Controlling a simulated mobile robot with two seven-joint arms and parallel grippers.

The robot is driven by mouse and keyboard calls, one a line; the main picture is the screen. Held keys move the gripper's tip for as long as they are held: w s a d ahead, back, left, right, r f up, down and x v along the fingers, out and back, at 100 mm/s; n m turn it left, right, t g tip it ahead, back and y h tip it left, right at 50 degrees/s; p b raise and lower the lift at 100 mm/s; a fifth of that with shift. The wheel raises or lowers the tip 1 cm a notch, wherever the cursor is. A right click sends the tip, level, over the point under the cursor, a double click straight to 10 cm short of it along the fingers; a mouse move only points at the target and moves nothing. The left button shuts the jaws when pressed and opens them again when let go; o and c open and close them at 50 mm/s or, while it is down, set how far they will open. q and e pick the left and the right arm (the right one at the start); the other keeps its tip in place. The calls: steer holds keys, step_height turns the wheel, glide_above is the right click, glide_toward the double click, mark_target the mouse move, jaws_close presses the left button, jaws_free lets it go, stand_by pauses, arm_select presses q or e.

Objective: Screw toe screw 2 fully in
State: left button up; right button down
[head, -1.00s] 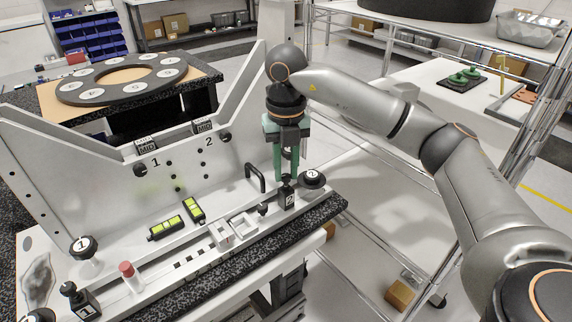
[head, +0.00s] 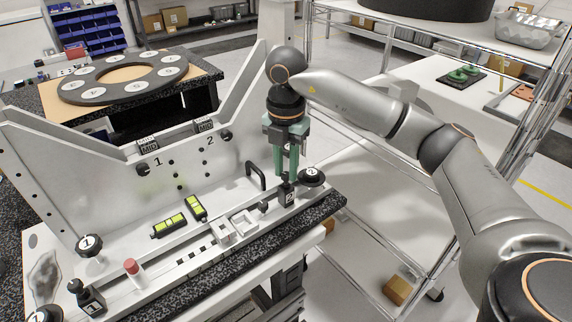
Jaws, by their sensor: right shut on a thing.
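A black block marked 2 (head: 286,196) sits at the right end of the fixture's base rail. Toe screw 2 (head: 287,179) is the small dark knob on top of this block, mostly hidden by the fingers. My right gripper (head: 287,178) points straight down from above, its green fingers shut on the screw's head. How deep the screw sits cannot be told. A matching black block marked 1 (head: 91,301) with its own knob stands at the front left. My left gripper is not in view.
A round black knob marked 2 (head: 312,177) stands close to the right of the gripped screw. A black handle (head: 256,176) rises just left of it. The mirror fixture's upright plate (head: 195,165) stands behind. A wire shelf rack (head: 400,215) lies to the right.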

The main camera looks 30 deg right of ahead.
mark_target(286, 173)
stand_by(0.5)
steer(key=c, duration=0.7)
jaws_free()
step_height(286, 173, up, 6)
steer(key=shift+f, duration=0.25)
step_height(286, 173, up, 7)
steer(key=shift+r+p, duration=0.1)
steer(key=shift+p, duration=0.8)
